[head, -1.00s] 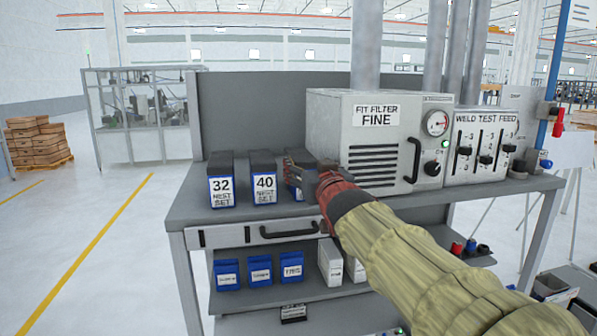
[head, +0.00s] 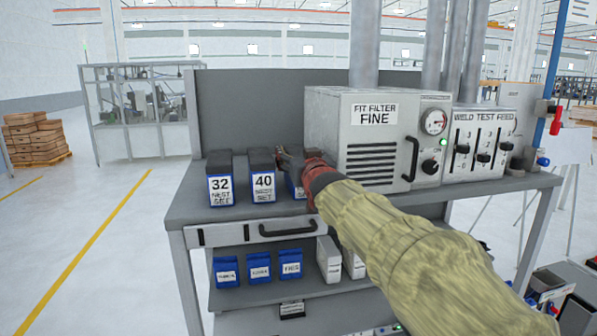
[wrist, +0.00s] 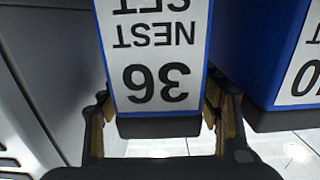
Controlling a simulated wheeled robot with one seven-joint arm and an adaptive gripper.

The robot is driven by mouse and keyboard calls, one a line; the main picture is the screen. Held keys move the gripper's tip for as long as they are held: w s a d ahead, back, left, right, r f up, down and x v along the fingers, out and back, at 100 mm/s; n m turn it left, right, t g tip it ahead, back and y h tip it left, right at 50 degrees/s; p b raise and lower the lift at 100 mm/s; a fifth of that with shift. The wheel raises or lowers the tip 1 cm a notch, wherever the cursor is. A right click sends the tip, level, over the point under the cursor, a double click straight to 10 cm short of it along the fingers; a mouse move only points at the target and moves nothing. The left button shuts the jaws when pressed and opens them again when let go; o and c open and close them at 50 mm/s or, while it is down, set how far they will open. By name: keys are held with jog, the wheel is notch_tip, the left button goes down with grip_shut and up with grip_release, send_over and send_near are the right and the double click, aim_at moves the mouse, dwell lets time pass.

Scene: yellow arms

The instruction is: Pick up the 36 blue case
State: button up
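The 36 blue case (wrist: 158,75) shows close up in the wrist view, upside down, with a white label reading 36 NEST SET and a black cap. In the head view the 36 case (head: 297,188) stands on the bench top, mostly hidden behind my gripper (head: 287,160). In the wrist view the fingers of my gripper (wrist: 160,112) are on either side of the case near its black cap. They are spread about the case's width, very close to its sides; firm contact does not show.
The 40 case (head: 263,180) stands close on the 36 case's left, with the 32 case (head: 221,183) beyond it. The grey FIT FILTER FINE box (head: 375,135) is close on the right. Smaller blue cases (head: 259,267) sit on the shelf below.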

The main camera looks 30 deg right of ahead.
jog(key=c, duration=1.4)
jog(key=shift+r, duration=0.15)
jog(key=shift+c, duration=0.2)
